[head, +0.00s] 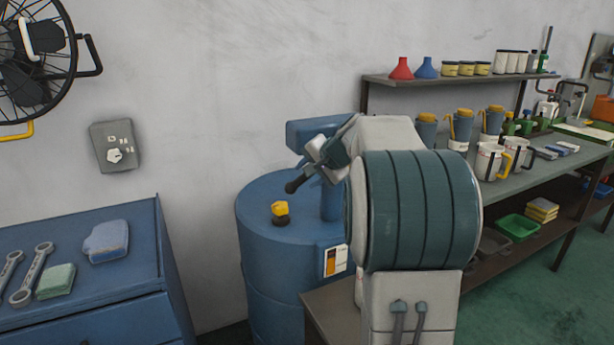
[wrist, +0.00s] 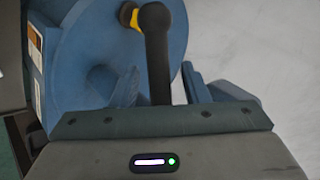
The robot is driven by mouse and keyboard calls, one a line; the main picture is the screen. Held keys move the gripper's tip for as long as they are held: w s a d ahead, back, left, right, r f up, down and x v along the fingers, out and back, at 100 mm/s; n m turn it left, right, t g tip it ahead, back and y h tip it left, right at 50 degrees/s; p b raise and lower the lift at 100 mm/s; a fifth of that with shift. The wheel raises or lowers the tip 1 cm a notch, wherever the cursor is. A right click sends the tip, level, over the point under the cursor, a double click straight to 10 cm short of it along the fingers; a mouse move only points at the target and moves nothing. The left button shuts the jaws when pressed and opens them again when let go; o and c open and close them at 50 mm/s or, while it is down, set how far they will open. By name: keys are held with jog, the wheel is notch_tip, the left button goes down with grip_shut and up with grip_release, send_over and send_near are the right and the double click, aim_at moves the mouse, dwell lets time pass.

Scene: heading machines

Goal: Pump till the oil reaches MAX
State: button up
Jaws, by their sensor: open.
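A blue oil drum (head: 275,245) stands against the wall with a yellow cap (head: 280,209) on top. A blue pump head (head: 306,131) and column rise at its back right, partly hidden by my arm. A dark pump handle (head: 299,183) with a rounded end points down and left; it also shows in the wrist view (wrist: 156,45). My gripper (head: 327,155) is at the handle, open, with the handle lying between its two fingers in the wrist view (wrist: 160,88).
A blue cabinet (head: 130,262) with wrenches and sponges is at left. A wall fan (head: 35,60) and switch box (head: 116,146) are above it. A workbench (head: 572,160) with mugs, bottles and trays stands at right, with a shelf (head: 385,79) above. Green floor is open at lower right.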

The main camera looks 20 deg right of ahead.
jog(key=v, duration=1.2)
jog(key=shift+a, duration=0.1)
dwell(0.4)
